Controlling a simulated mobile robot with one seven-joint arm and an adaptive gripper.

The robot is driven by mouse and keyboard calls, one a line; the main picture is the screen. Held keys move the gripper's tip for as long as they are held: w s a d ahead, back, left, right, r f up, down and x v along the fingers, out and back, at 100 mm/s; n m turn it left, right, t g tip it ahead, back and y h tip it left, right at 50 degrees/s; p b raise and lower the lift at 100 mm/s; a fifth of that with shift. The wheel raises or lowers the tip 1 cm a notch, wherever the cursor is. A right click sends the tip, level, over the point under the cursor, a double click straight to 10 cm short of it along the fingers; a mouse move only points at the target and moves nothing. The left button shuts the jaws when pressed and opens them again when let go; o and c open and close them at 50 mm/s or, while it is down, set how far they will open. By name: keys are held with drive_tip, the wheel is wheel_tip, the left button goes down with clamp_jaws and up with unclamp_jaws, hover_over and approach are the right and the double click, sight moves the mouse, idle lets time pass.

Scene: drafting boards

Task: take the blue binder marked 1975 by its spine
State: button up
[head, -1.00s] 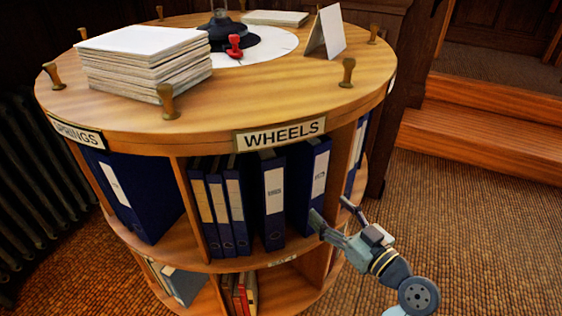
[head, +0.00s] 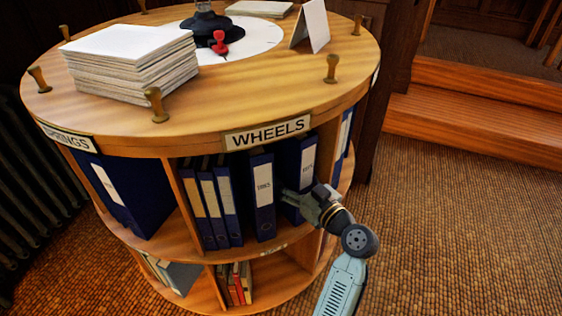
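Two wide blue binders stand upright in the WHEELS compartment of the round wooden shelf (head: 200,137). The right one (head: 304,158) has a white spine label too small to read surely; it may be the 1975 binder. The left one (head: 263,215) also has a label with a year that I cannot read surely. My gripper (head: 288,196) is at the lower spine of the right binder and hides part of it. Its fingertips overlap the spine and the gap beside the left binder. I cannot tell whether they are apart or closed on it.
Several narrower blue binders (head: 208,215) stand further left, and another wide one (head: 125,190) is under SPRINGS. The tabletop bears a paper stack (head: 130,65), a red stamp (head: 219,42), a folded card (head: 310,30) and brass pegs. Wooden steps (head: 460,115) rise at right; carpet (head: 440,220) is clear.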

clamp_jaws()
idle(0.8)
drive_tip(key=shift+r, duration=0.1)
